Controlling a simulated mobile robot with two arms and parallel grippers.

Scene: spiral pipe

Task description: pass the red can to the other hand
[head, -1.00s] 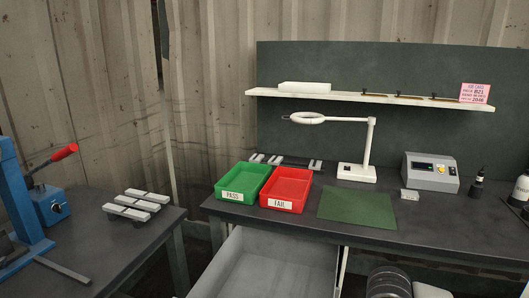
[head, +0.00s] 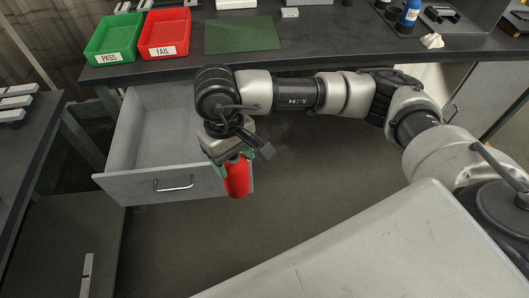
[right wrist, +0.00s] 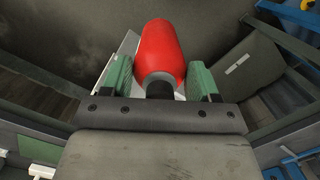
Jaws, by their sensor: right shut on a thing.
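The red can (head: 237,180) hangs below my right gripper (head: 233,158) in the head view, in front of the open drawer. My right gripper is shut on the can. In the right wrist view the red can (right wrist: 161,52) sits between the two green finger pads of the right gripper (right wrist: 160,80), and its dark neck end points toward the palm. My left gripper is not in view.
The open grey drawer (head: 170,186) juts out below the workbench (head: 200,67), behind the can. A green PASS bin (head: 113,40) and a red FAIL bin (head: 165,34) stand on the bench. The floor (head: 270,230) in front is clear.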

